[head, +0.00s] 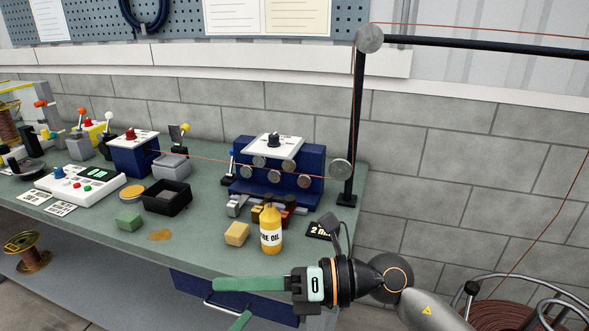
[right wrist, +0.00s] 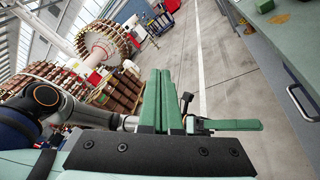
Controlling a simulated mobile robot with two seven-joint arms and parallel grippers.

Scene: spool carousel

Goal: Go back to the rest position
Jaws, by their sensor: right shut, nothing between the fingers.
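My right gripper (head: 218,284) reaches in from the lower right in the head view, in front of the bench edge. Its green fingers point left and are together, with nothing between them. In the right wrist view the same fingers (right wrist: 165,73) stand side by side, touching, pointing toward the open hall. A green fingertip of my left gripper (head: 240,321) shows at the bottom edge of the head view. In the right wrist view my left gripper (right wrist: 258,125) lies behind the right fingers, pointing right. I cannot tell whether it is open. Neither gripper touches the bench.
The green bench (head: 205,240) holds a yellow oil bottle (head: 271,232), a sponge (head: 237,233), a black tray (head: 168,199) and a blue roller unit (head: 310,165). A drawer handle (right wrist: 300,103) juts from the bench front. The floor (right wrist: 215,60) beyond the right fingers is clear.

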